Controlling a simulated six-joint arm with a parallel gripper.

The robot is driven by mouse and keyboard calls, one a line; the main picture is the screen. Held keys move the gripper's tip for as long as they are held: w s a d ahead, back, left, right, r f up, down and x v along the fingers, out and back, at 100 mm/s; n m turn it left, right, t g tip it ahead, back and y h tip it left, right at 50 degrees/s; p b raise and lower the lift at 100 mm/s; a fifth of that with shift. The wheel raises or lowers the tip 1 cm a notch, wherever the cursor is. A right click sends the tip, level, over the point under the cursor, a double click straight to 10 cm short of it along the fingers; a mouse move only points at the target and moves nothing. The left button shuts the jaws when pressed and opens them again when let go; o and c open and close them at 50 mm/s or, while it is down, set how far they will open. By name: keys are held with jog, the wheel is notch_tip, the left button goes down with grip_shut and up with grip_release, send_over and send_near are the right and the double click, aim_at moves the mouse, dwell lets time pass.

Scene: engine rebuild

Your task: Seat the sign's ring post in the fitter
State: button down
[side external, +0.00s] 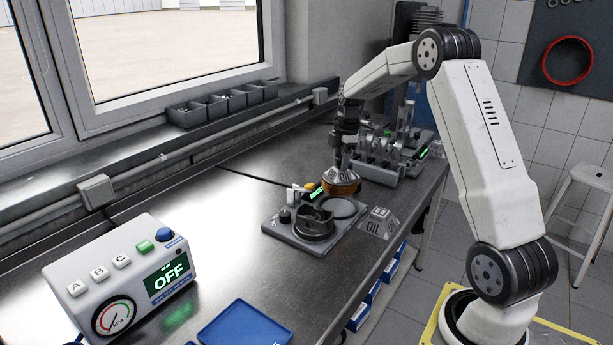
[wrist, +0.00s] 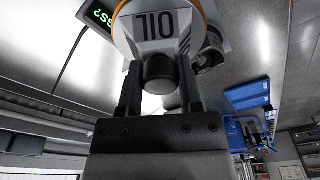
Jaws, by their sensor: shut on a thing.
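My gripper (side external: 342,158) is shut on a grey, orange-rimmed part and holds it over the bench, just behind the grey fixture. In the side view the part shows as an orange-brown round band (side external: 341,187). In the wrist view my two dark fingers stand on either side of its dark round stub (wrist: 158,74); its grey face (wrist: 165,24) has lettering like "710". I cannot tell for certain which part is the fitter. The gripped part's underside is hidden.
A grey machine (side external: 392,160) stands behind. A control box (side external: 125,270) reading OFF and a blue tray (side external: 245,325) are in front. The bench left of the fixture is clear.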

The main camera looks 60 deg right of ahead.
aim_at(340, 174)
jog(key=shift+f, duration=2.2)
jog(key=shift+f, duration=0.9)
dwell(1.6)
jog(key=shift+c, duration=0.3)
grip_release()
jog(key=shift+o, duration=0.3)
jog(key=shift+r, duration=0.1)
jog(key=shift+r, duration=3)
